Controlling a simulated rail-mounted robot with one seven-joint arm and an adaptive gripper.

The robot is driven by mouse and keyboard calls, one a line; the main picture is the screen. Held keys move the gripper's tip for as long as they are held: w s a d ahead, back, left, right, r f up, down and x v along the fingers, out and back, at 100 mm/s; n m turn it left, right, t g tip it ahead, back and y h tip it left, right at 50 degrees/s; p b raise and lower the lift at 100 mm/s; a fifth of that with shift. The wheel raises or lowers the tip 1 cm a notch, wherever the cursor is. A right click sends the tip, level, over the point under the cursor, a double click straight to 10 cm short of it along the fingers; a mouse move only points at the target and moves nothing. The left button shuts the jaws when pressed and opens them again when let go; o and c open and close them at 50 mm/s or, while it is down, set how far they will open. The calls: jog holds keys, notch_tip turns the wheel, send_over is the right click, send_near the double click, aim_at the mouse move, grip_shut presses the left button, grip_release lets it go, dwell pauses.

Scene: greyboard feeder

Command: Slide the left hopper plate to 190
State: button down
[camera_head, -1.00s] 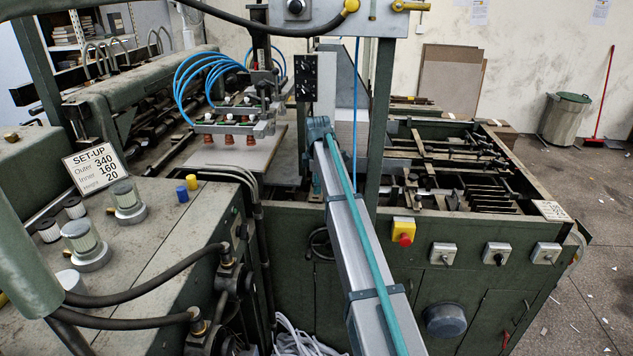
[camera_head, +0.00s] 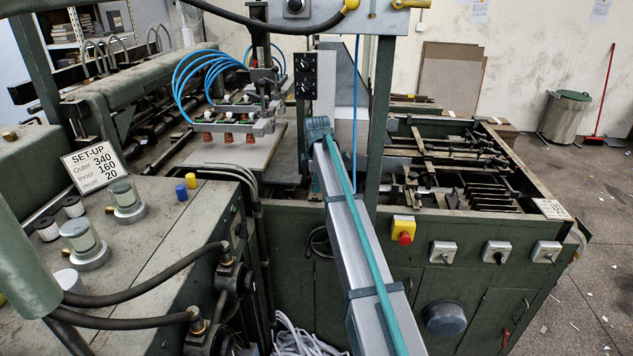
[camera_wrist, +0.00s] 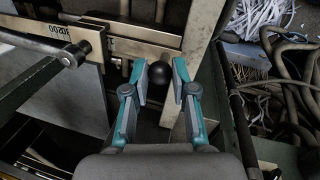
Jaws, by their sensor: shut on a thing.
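In the wrist view, my gripper (camera_wrist: 161,78) has its teal-edged fingers on either side of a black ball knob (camera_wrist: 158,72) and is shut on it. The knob sits by a pale metal bar (camera_wrist: 140,48). A brass-coloured scale plate with upside-down digits (camera_wrist: 60,36) is at the upper left; I cannot read the setting. A grey plate (camera_wrist: 75,95) hangs below it; I cannot tell whether it is the left hopper plate. In the head view my arm reaches into the machine, and the gripper and knob are hidden.
A set-up card (camera_head: 93,165) reads outer 340, inner 160, height 20. A suction-cup frame with blue hoses (camera_head: 235,128) hangs over a grey board stack (camera_head: 215,158). A green post (camera_head: 377,125) stands beside my arm. Hoses (camera_wrist: 285,75) and paper shreds (camera_wrist: 262,18) lie right of my gripper.

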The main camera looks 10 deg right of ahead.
jog(key=s, duration=0.3)
jog(key=shift+a, duration=0.4)
jog(key=shift+w, duration=0.2)
jog(key=c, duration=1)
grip_release()
jog(key=shift+o, duration=0.2)
notch_tip(320, 180, up, 12)
jog(key=s, duration=0.2)
jog(key=shift+s, duration=0.1)
